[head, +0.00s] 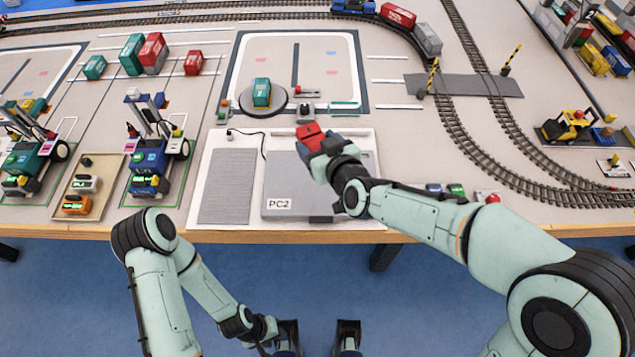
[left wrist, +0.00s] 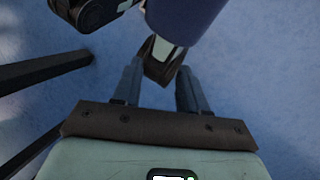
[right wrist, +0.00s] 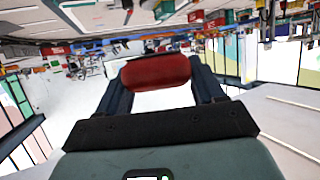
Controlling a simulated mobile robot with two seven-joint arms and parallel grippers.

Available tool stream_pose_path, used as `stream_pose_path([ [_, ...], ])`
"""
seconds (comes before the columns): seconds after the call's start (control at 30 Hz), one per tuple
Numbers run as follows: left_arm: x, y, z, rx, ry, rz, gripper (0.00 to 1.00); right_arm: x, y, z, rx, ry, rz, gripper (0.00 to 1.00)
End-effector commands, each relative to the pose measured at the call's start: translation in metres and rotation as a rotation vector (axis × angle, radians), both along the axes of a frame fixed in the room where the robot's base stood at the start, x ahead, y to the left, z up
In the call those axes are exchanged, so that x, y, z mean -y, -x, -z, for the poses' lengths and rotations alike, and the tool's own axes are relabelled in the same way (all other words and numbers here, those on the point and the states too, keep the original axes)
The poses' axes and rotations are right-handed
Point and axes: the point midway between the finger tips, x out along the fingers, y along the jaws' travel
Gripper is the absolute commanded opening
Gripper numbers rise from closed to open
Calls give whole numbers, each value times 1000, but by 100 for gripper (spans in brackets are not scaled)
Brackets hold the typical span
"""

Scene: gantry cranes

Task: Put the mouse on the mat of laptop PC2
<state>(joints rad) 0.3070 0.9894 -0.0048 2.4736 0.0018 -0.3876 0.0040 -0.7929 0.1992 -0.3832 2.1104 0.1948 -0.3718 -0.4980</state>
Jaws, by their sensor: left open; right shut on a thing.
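My right gripper (head: 311,140) is shut on a red rounded thing with a dark seam, which looks like the mouse (head: 308,131). It also shows between the fingers in the right wrist view (right wrist: 156,71). It is held over the back part of laptop PC2 (head: 287,189), a closed grey slab with a "PC2" label. The mat (head: 226,187) is a grey ribbed rectangle left of the laptop, with nothing on it. My left gripper (head: 271,328) is open and empty, low in front of the table; its spread fingers show in the left wrist view (left wrist: 157,88).
A white board (head: 203,205) bears the laptop and mat at the table's front edge. A black cable (head: 256,136) runs behind them. A turntable (head: 248,105) with a green container stands behind. Small cranes (head: 153,160) and a wooden tray (head: 105,165) stand left; rail tracks (head: 475,145) curve right.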

Motion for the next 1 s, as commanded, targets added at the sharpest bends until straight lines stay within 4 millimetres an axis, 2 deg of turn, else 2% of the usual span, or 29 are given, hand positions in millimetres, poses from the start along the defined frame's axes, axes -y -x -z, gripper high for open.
stream_pose_path([
  [0.03, 0, -1, 10, 7, -1, -2, 43, 1, 0, 21, -4, 4, 1, 36],
  [0.1, 0, -4, 15, 20, -2, -4, 43, 0, 0, 40, -4, 2, 1, 36],
  [0.3, -1, -11, 25, 43, -7, -9, 43, 0, 0, 82, -3, 2, 1, 36],
  [0.57, 0, -13, 28, 50, -7, -11, 43, 0, 0, 101, 1, 0, 1, 36],
  [0.8, 0, -16, 35, 61, -9, -13, 43, 0, 0, 134, -1, 0, 0, 36],
  [1.0, 0, -16, 34, 62, -9, -13, 43, 0, 0, 135, 2, -2, 0, 36],
])
